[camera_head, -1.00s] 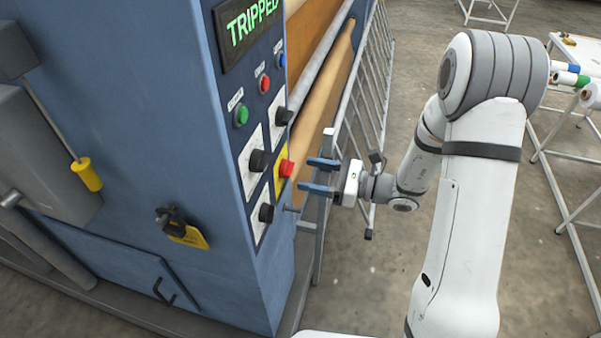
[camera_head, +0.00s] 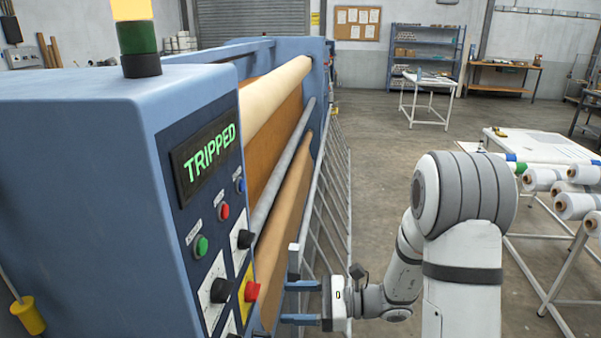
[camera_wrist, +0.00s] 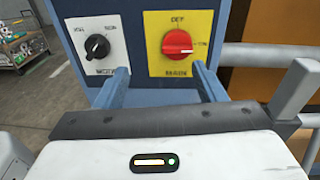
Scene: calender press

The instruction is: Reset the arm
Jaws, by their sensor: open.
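My gripper (camera_head: 283,302) is open and empty, its two blue fingers pointing at the front panel of the blue calender press (camera_head: 150,100). A red rotary switch (camera_head: 252,291) on a yellow plate is just beyond the fingertips. In the wrist view my gripper (camera_wrist: 160,76) has the red switch (camera_wrist: 177,43) above and between its fingers, apart from them; its white mark points right. A black knob (camera_wrist: 97,47) on a white plate is left of it. The panel display (camera_head: 209,152) reads TRIPPED in green.
A green button (camera_head: 201,246), a red button (camera_head: 223,211) and a blue button (camera_head: 240,185) sit above the knobs. A metal guard rail (camera_head: 335,200) runs along the rollers. A table with rolls (camera_head: 545,178) stands at right. Open floor lies between.

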